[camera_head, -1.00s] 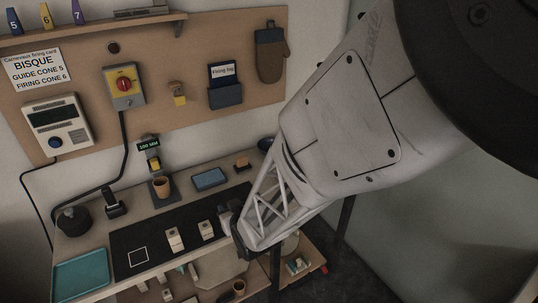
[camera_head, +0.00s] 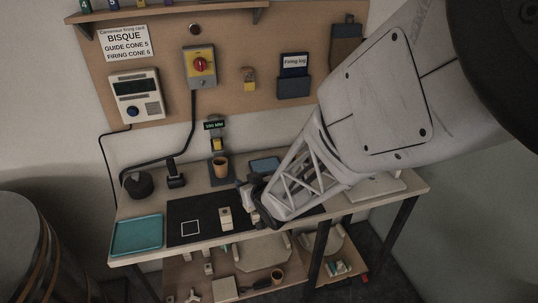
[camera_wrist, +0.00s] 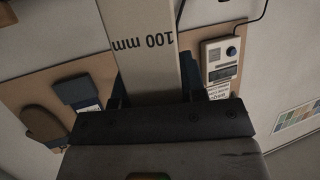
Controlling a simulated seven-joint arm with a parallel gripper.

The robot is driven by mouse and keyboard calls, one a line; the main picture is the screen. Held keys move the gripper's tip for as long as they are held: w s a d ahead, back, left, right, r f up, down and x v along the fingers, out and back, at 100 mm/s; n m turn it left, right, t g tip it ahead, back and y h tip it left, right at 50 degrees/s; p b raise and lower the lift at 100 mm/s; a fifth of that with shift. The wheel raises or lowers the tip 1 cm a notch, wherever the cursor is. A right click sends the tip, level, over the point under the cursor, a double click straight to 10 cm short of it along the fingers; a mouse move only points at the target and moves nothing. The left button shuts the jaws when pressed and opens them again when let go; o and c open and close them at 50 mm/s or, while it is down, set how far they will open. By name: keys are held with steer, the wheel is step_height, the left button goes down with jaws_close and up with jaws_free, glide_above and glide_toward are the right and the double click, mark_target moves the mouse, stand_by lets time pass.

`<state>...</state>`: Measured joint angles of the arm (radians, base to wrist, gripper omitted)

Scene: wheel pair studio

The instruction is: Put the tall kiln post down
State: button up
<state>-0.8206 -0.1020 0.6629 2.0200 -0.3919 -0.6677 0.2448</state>
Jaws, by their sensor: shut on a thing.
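The tall kiln post (camera_wrist: 145,45) is a pale bar marked "100 mm", the lettering upside down in the wrist view. My gripper (camera_wrist: 153,88) is shut on it, with a dark finger on each side. In the head view my gripper (camera_head: 256,200) is over the right part of the black mat (camera_head: 205,208), and a pale part of the post (camera_head: 248,195) shows at its jaws. Its lower end is hard to make out there. Another pale post (camera_head: 225,218) stands on the mat, left of my gripper. A white square outline (camera_head: 190,228) on the mat is empty.
A teal tray (camera_head: 137,235) lies left of the mat. A blue box (camera_head: 264,165) is near my arm. A lower shelf (camera_head: 205,273) holds several items.

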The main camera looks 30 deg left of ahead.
steer(key=s+a+n+g+y, duration=0.1)
steer(key=s+a+n+g, duration=0.5)
steer(key=s+a, duration=0.6)
steer(key=a, duration=0.5)
steer(key=shift+s+r, duration=0.2)
steer(key=shift+s, duration=0.15)
steer(key=shift+f, duration=2)
steer(key=shift+f, duration=2)
steer(key=shift+f, duration=0.15)
